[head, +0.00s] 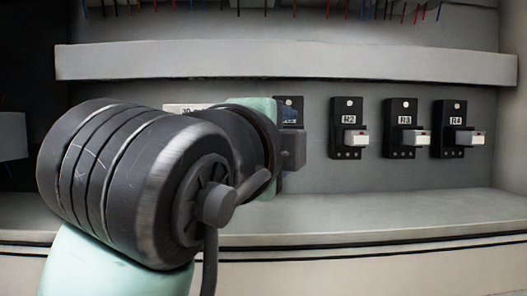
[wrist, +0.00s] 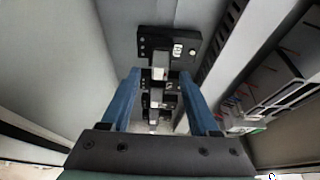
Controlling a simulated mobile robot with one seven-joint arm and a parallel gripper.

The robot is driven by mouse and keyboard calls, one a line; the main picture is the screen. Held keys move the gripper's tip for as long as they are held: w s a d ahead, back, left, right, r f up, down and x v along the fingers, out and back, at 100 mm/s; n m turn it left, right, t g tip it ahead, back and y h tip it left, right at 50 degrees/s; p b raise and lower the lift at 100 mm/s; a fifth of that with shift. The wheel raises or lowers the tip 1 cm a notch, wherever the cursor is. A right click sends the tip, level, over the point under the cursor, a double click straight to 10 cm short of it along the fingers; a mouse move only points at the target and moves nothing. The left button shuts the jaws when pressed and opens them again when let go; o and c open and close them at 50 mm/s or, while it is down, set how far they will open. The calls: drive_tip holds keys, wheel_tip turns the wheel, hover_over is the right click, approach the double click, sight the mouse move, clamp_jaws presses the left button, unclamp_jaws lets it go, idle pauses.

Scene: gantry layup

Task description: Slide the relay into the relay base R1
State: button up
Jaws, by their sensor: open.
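In the head view my arm's dark wrist hides most of the leftmost relay base (head: 292,101), at R1's place left of R2.
To the right in the head view, bases R2 (head: 346,109), R3 (head: 401,109) and R4 (head: 450,112) each hold a pale relay. A grey rail (head: 300,63) runs above them, with coloured wires higher up. A grey ledge (head: 420,213) below is clear.

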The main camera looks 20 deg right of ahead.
drive_tip(key=b+v, duration=0.4)
drive_tip(key=v, duration=0.5)
drive_tip(key=shift+s, duration=0.1)
